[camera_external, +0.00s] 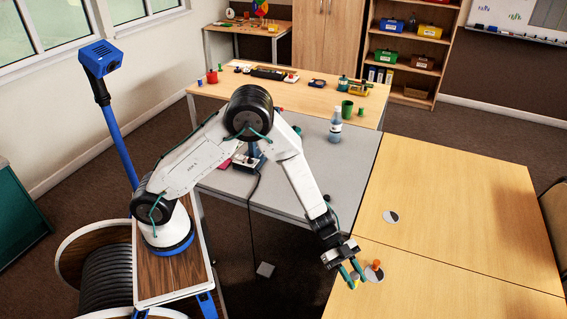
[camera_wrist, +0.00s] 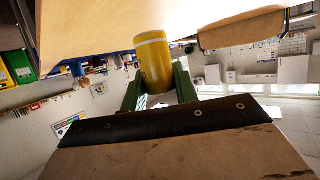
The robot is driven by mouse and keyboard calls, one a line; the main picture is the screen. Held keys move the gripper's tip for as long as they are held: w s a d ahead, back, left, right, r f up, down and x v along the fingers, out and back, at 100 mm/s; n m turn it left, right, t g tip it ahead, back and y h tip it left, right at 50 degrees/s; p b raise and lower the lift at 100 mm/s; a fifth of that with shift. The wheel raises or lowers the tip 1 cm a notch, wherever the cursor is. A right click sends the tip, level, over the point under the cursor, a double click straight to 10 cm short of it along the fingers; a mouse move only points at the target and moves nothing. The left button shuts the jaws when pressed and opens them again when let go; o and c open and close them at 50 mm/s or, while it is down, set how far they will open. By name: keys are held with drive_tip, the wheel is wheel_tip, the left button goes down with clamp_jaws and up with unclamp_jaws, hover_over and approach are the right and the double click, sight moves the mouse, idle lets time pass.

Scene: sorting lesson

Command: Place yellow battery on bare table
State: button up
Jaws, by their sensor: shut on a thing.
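The yellow battery (camera_wrist: 155,62) is held between the green fingers of my gripper (camera_wrist: 158,88) in the wrist view, with a pale band near its far end. In the external view my gripper (camera_external: 356,281) points down at the left edge of the near wooden table (camera_external: 440,296). The yellow battery (camera_external: 355,275) shows there only as a small patch between the fingers. I cannot tell the exact gap between the battery and the tabletop.
An orange object (camera_external: 376,264) stands on a round dark-and-white disc just right of my gripper. Another such disc (camera_external: 391,216) lies farther back. The wooden tabletop to the right is bare.

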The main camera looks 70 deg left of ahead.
wheel_tip(320, 180, down, 7)
idle(0.3)
drive_tip(key=shift+f, duration=0.1)
drive_tip(key=o, duration=1)
drive_tip(key=shift+o, duration=0.2)
